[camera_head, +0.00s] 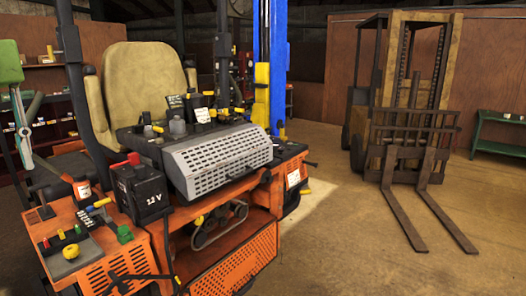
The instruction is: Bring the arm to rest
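Neither of my grippers shows in the head view, and no arm of mine can be made out. An orange machine (232,262) with perforated side panels fills the left and middle. It carries a beige seat (143,80) and a grey perforated cover (222,155). A black 12 V battery (139,192) stands on it, left of the cover. A blue upright post (279,60) rises behind the machine.
A worn forklift (405,100) stands at the right, its two forks (447,222) low over the floor. A green bench (499,133) stands by the right wall. Small parts crowd the orange tray (118,258) at lower left. The concrete floor (350,255) at lower right is clear.

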